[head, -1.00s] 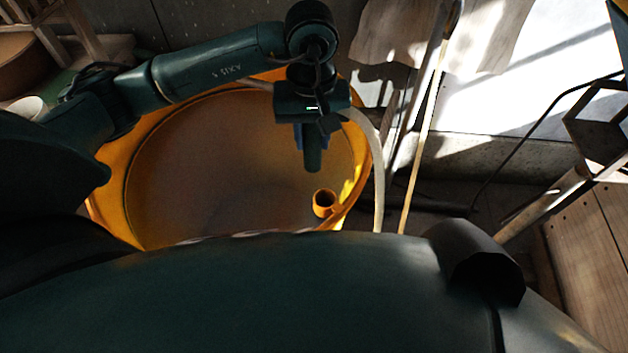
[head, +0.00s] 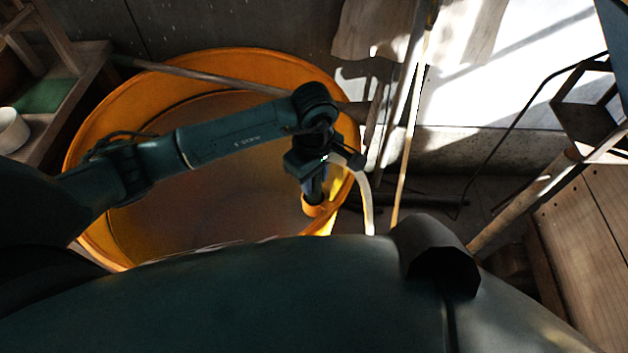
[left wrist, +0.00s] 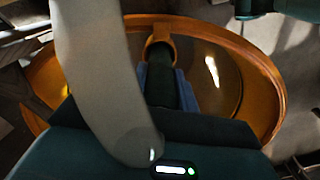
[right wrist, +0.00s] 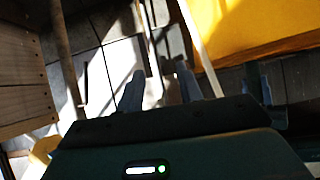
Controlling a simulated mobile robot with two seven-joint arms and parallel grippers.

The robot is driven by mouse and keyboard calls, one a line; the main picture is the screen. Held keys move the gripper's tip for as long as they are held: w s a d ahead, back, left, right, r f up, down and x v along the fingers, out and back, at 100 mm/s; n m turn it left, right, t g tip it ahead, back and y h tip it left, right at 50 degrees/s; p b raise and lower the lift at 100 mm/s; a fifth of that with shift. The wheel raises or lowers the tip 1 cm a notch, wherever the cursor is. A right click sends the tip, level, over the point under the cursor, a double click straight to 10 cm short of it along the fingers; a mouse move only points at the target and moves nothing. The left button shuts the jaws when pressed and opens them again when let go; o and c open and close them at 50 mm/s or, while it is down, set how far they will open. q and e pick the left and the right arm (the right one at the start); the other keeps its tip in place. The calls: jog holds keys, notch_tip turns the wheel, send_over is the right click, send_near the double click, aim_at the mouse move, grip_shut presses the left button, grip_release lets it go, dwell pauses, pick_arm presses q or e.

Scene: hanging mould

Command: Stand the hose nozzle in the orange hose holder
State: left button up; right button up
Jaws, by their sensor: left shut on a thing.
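The hose nozzle is a dark green tube; it shows in the head view (head: 316,188) and in the left wrist view (left wrist: 162,72). My left gripper (head: 311,178) is shut on it, with a blue finger on either side in the left wrist view. The orange hose holder (head: 312,209) is a short cup at the right inner side of the big orange tub. The nozzle's lower end is at the holder's mouth (left wrist: 158,41); how deep it sits is hidden. A pale hose (head: 366,200) hangs beside the gripper. My right gripper (right wrist: 160,76) is open and empty.
The orange tub (head: 85,130) surrounds the holder, and a wooden bar (head: 205,77) crosses its back. Thin poles (head: 410,130) lean to the right of it. A wooden crate (head: 590,235) stands at the far right. A white bowl (head: 12,130) sits at the left.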

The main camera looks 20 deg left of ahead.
pick_arm(q)
notch_tip(320, 180, down, 2)
pick_arm(e)
jog(key=shift+w+d, duration=0.15)
jog(key=shift+w, duration=0.05)
pick_arm(q)
jog(key=shift+f+b, duration=0.35)
jog(key=shift+b, duration=0.05)
jog(key=o, duration=0.8)
jog(key=shift+o, duration=1.1)
pick_arm(e)
jog(key=shift+a+r, duration=0.2)
jog(key=shift+a, duration=0.1)
pick_arm(q)
jog(key=shift+r, duration=0.15)
pick_arm(e)
jog(key=shift+s, duration=0.15)
